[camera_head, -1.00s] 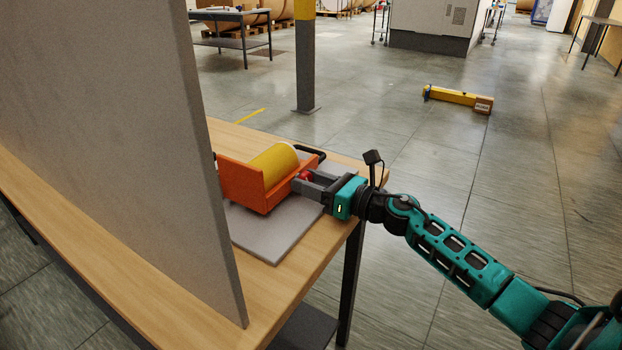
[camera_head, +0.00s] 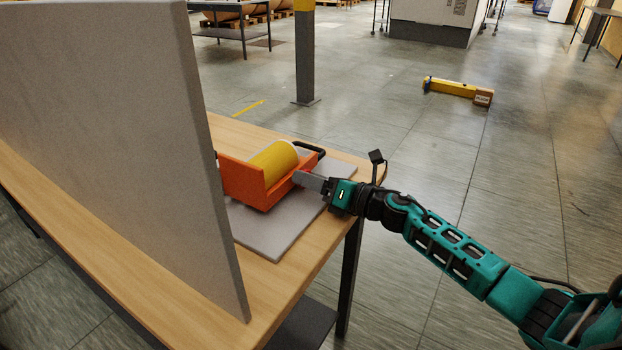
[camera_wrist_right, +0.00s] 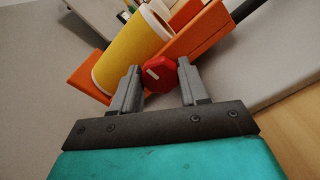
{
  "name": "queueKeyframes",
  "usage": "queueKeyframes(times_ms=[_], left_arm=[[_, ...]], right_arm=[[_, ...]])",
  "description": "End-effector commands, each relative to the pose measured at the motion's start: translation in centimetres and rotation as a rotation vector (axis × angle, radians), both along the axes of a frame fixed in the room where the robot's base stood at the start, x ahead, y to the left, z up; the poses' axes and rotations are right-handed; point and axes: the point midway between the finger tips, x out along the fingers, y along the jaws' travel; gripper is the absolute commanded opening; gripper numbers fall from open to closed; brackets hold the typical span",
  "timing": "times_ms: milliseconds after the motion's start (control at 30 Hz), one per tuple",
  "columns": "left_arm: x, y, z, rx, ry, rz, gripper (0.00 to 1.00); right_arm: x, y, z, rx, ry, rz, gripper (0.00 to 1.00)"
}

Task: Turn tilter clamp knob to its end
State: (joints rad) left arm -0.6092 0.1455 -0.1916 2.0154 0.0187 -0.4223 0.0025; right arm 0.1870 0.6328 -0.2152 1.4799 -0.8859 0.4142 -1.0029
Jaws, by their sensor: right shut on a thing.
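The tilter is an orange cradle (camera_head: 243,182) holding a yellow roll (camera_head: 272,162), standing on a grey plate on the table. Its red clamp knob (camera_wrist_right: 160,75) shows in the right wrist view, on the cradle's near side, with a pale mark on its face. My right gripper (camera_head: 304,178) reaches in from the right at the cradle's end. In the right wrist view its two grey fingers (camera_wrist_right: 159,80) stand on either side of the knob and are shut on it. In the head view the knob is hidden by the fingers. My left gripper is not in view.
A tall grey panel (camera_head: 130,130) stands on the wooden table (camera_head: 265,300) left of the tilter. A black handle (camera_head: 312,150) rises behind the cradle. The grey plate (camera_head: 275,245) is bare in front. A yellow beam (camera_head: 450,88) lies on the floor beyond.

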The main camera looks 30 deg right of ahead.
Motion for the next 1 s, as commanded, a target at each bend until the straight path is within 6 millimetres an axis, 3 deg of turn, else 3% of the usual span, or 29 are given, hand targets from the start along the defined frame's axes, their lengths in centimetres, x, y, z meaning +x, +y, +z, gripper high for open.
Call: queueKeyframes(times_ms=[267, 300, 400, 767, 1000], left_arm=[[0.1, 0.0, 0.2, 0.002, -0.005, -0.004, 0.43], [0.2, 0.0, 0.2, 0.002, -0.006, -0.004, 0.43], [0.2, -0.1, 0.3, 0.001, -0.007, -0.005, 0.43], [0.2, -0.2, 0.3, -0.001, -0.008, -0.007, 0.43], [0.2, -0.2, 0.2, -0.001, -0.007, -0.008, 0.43]], right_arm=[[0.0, 0.0, 0.0, 0.005, 0.003, 0.000, 0.14], [0.0, 0.0, 0.0, 0.005, 0.003, 0.000, 0.45], [0.0, 0.0, 0.0, 0.004, 0.003, 0.000, 0.55], [-0.5, -0.3, -0.1, 0.002, 0.003, 0.000, 0.55], [-3.6, -2.1, -0.3, 0.001, 0.004, -0.001, 0.55]])
